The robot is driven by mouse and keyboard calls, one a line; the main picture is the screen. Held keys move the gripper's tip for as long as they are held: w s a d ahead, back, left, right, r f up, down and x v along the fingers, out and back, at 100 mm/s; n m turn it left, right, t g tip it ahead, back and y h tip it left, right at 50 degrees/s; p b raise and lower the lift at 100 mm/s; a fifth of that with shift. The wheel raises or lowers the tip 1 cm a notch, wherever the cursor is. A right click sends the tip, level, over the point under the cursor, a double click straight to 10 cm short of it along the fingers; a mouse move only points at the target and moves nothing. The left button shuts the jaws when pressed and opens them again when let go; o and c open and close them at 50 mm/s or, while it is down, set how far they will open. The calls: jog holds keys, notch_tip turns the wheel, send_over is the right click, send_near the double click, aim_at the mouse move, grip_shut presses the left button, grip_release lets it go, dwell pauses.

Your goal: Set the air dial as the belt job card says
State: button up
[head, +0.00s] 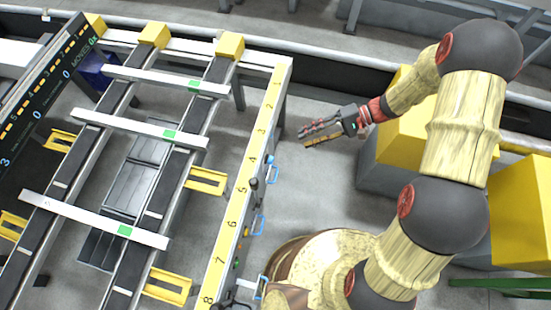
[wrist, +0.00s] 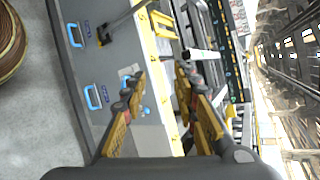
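My gripper (head: 303,138) hangs in the air to the right of the runout table, past its yellow numbered edge strip (head: 240,160). In the wrist view my gripper (wrist: 160,76) has its two fingers apart with nothing held between them. The table's side panel (wrist: 75,70) lies ahead and to the left in that view, with blue handles and a black lever (wrist: 105,36) on it. Small knobs and fittings (head: 254,184) show along the same side in the head view. I cannot make out which fitting is the air dial. No readable belt job card shows.
White bars with green patches (head: 142,127) lie across the table's two dark belts. A dark display board (head: 45,90) stands at the left. Yellow and grey blocks (head: 400,140) stand behind my arm. Bare floor (head: 310,190) lies between the table and my base.

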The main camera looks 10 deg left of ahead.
notch_tip(320, 180, down, 11)
jog(key=a+m+t+y+p, duration=0.2)
jog(key=m+y, duration=0.1)
jog(key=y, duration=0.1)
jog(key=m+t+y+p, duration=0.2)
jog(key=m+t, duration=0.1)
jog(key=t, duration=0.1)
send_near(269, 160)
jog(key=w+a, duration=0.1)
jog(key=a, duration=0.6)
jog(key=shift+a+f, duration=0.25)
jog(key=shift+f, duration=0.2)
jog(key=shift+c, duration=0.7)
grip_shut()
